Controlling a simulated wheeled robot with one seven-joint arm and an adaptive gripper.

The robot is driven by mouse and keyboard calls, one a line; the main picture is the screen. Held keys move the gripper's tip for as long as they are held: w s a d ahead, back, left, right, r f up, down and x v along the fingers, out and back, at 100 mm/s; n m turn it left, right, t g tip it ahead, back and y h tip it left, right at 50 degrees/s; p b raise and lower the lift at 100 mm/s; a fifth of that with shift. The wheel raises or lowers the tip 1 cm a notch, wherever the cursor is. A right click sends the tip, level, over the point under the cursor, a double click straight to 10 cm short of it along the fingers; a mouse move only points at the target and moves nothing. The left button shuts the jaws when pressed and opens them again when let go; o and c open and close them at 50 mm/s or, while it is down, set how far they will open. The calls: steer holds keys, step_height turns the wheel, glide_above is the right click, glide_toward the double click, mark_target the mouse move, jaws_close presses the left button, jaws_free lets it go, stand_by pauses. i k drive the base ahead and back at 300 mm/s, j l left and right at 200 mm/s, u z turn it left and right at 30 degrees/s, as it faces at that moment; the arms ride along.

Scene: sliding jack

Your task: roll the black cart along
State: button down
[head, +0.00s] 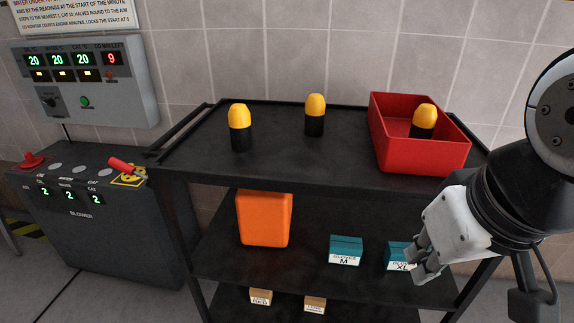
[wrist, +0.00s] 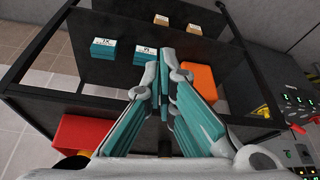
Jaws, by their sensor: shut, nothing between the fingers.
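The black cart (head: 275,157) stands against the tiled wall, with a top tray and lower shelves. Its push handle (head: 178,128) is at the left end of the top. My gripper (head: 420,268) is at the right front of the cart, below the top's level, overlapping the right end of the middle shelf in the head view. In the wrist view the fingers (wrist: 163,88) are shut with nothing held, pointing at the cart's shelves (wrist: 120,72). I cannot tell whether they touch the cart.
On top are two yellow-capped black bottles (head: 240,128) (head: 315,116) and a red bin (head: 408,157) holding another. The shelves hold an orange container (head: 264,218), teal glove boxes (head: 346,249) and small tan boxes (head: 260,297). A grey blower unit (head: 100,235) stands close on the left.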

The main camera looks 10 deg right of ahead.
mark_target(336, 184)
steer(key=i+j+u, duration=0.1)
steer(key=j, duration=0.35)
steer(key=i+j+u, duration=0.1)
steer(key=j, duration=0.35)
steer(key=i+j+u, duration=0.1)
steer(key=i+j, duration=0.15)
steer(key=j, duration=0.15)
steer(key=i+j+u, duration=0.1)
steer(key=j, duration=0.35)
steer(key=i+j+u, duration=0.15)
steer(key=i+j, duration=0.15)
steer(key=i+j+u, duration=0.1)
steer(key=i+j, duration=0.15)
steer(key=j, duration=0.2)
steer(key=i+l, duration=0.1)
steer(key=l, duration=0.6)
